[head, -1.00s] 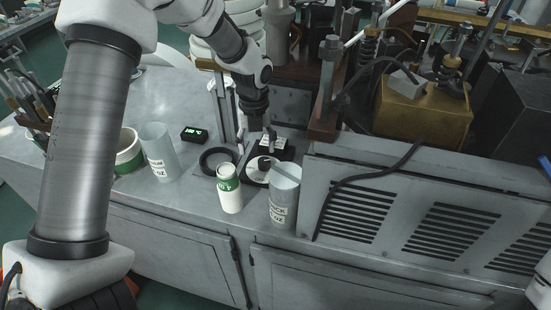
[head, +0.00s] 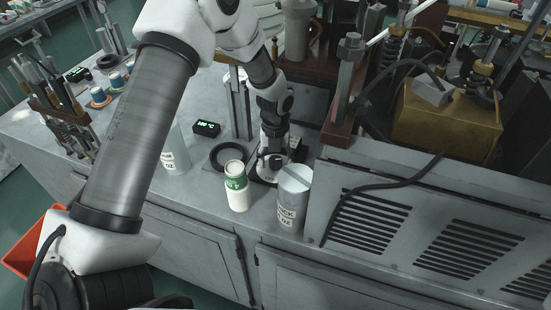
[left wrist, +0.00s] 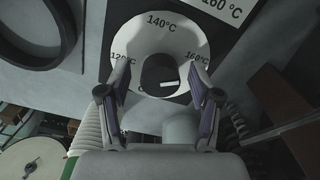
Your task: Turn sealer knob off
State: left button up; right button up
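The sealer knob (left wrist: 160,75) is a round black knob with a white pointer line, on a white dial (left wrist: 135,40) marked 120, 140 and 160 °C. The pointer line faces right and slightly down in the left wrist view. My left gripper (left wrist: 159,72) is open, with one finger on each side of the knob and gaps visible. In the head view my left gripper (head: 274,155) reaches down at the dial beside the sealer and hides most of it. My right gripper is not in view.
A white-and-green cup (head: 237,190) and a grey labelled cup (head: 293,202) stand close in front of the dial. A black ring (head: 228,155) and small digital display (head: 206,128) lie to the left. A vented metal housing (head: 420,220) fills the right.

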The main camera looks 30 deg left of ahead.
pick_arm(q)
jog(key=shift+s, duration=0.1)
jog(key=c, duration=1)
